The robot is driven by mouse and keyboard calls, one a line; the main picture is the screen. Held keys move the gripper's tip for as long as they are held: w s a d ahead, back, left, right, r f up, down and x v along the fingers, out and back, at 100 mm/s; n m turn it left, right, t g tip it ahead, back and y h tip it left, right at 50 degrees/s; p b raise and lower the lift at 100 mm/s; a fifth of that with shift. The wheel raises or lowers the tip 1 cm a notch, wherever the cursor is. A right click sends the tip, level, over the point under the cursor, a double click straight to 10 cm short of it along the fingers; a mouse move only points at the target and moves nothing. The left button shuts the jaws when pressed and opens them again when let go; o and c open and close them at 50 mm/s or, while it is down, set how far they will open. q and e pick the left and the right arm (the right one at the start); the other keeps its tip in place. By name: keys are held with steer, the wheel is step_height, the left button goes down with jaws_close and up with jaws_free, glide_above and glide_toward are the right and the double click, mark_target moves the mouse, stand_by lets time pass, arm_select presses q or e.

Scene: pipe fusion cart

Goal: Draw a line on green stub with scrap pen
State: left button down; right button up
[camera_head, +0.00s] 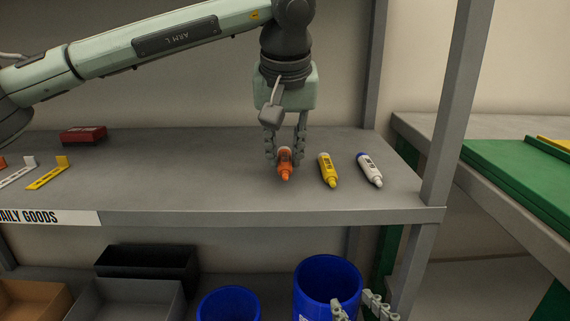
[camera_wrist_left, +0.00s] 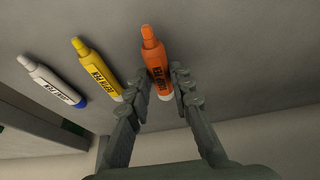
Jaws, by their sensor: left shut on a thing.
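An orange pen (camera_head: 285,165) stands out between the fingers of my left gripper (camera_head: 285,150), at the shelf's right part. In the left wrist view the orange pen (camera_wrist_left: 156,62) has dark lettering too small to read surely, and the fingers (camera_wrist_left: 158,92) are closed on its rear part. A yellow pen (camera_head: 328,170) and a white pen with a blue end (camera_head: 370,169) lie just to the right, apart from the gripper. My right gripper (camera_head: 360,306) shows at the bottom edge, its fingers spread and empty. I cannot make out a green stub.
The grey shelf (camera_head: 200,185) has a red box (camera_head: 83,135) and small brackets at left. A grey upright (camera_head: 455,110) separates it from a bench with a green board (camera_head: 510,180). Blue bins (camera_head: 327,285) and a black box (camera_head: 148,262) stand below.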

mark_target(284, 159)
arm_select(q)
steer(key=shift+r+p, duration=1.65)
steer(key=shift+r, duration=0.7)
